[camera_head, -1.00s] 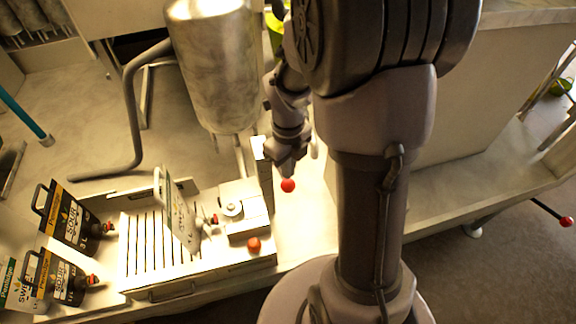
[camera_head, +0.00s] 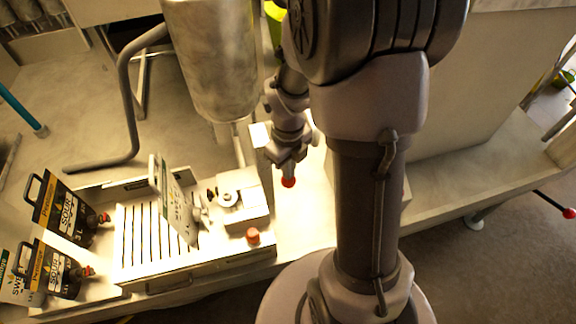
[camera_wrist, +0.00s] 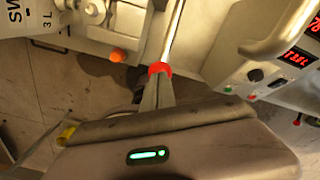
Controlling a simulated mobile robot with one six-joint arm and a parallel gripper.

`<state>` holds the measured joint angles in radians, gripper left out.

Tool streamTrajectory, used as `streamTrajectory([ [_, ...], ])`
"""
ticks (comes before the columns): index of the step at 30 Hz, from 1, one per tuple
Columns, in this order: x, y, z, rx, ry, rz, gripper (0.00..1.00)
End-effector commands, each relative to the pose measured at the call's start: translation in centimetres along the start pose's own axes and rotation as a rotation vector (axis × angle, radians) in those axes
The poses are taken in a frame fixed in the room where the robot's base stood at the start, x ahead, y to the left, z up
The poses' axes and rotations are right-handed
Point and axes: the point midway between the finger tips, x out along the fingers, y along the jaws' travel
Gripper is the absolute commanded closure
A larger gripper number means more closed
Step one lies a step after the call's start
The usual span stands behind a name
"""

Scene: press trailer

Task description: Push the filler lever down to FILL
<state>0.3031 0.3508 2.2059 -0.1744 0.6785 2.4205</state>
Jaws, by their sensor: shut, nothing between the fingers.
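The filler lever shows in the wrist view as a shiny metal rod (camera_wrist: 174,32) ending in a red ball knob (camera_wrist: 160,68). My gripper (camera_wrist: 158,82) is shut and empty, with its fingertips right at the knob and seeming to touch it. In the head view the red knob (camera_head: 288,182) is just below the fingertips of my gripper (camera_head: 288,165), partly covered by them. The lever's rod and pivot are hidden there behind my arm. I see no FILL mark in either view.
A slatted filling tray (camera_head: 150,250) holds an upright pouch (camera_head: 178,205) beside a small filler block (camera_head: 240,200). An orange button (camera_head: 252,236) sits at its front. A steel tank (camera_head: 208,60) stands behind. A box with red digits (camera_wrist: 296,58) is at right in the wrist view.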

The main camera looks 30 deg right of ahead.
Motion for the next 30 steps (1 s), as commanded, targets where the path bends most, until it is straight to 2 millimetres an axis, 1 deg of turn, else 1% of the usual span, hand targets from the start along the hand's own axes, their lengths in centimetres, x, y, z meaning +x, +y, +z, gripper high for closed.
streamTrajectory([
  [6, 1.3, 0.1, -0.3, 0.0, 0.001, 0.0, 1.0],
  [30, 5.0, 0.4, -0.7, -0.001, 0.0, 0.0, 1.0],
])
